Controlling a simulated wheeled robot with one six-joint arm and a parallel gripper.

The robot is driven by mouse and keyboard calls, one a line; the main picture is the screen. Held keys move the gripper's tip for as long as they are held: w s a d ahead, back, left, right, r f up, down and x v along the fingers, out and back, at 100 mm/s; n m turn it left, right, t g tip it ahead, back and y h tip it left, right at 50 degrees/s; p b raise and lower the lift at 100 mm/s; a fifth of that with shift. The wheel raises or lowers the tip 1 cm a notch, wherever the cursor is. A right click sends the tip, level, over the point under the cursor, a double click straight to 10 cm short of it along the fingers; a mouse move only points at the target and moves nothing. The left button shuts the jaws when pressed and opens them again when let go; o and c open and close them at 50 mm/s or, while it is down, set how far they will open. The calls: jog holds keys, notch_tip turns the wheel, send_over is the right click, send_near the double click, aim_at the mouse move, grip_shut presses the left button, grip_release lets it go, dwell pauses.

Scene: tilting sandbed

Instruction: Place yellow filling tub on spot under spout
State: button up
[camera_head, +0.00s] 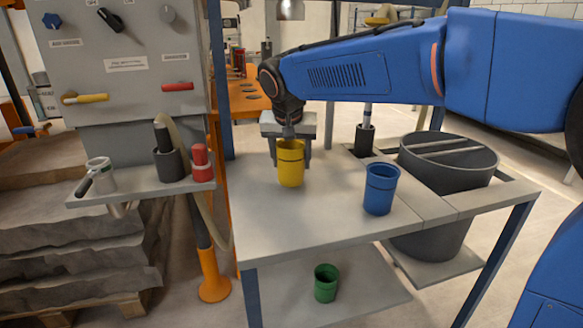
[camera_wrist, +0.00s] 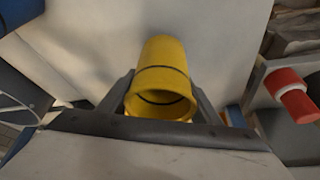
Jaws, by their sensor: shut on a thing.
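The yellow tub (camera_head: 291,168) is at the back left part of the grey table (camera_head: 290,222), upright in the head view. My gripper (camera_head: 291,150) is shut on it from above and behind, with a finger on each side. In the wrist view the yellow tub (camera_wrist: 163,75) lies between the two fingers of my gripper (camera_wrist: 162,100), its open mouth toward the camera and a dark line round its inside. I cannot tell whether its base touches the table. A metal spout-like fitting (camera_head: 290,9) shows at the top of the head view, cut off by the frame edge.
A blue tub (camera_head: 380,190) stands on the table to the right. A green tub (camera_head: 326,283) stands on the lower shelf. A large dark bin (camera_head: 447,165) is at the right. A control panel (camera_head: 125,60) and small shelf (camera_head: 140,186) are at the left. The table's front is clear.

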jog(key=shift+f, duration=1.25)
jog(key=shift+f, duration=0.15)
jog(key=o, duration=1)
jog(key=shift+o, duration=0.2)
jog(key=v, duration=1.2)
jog(key=shift+s, duration=0.1)
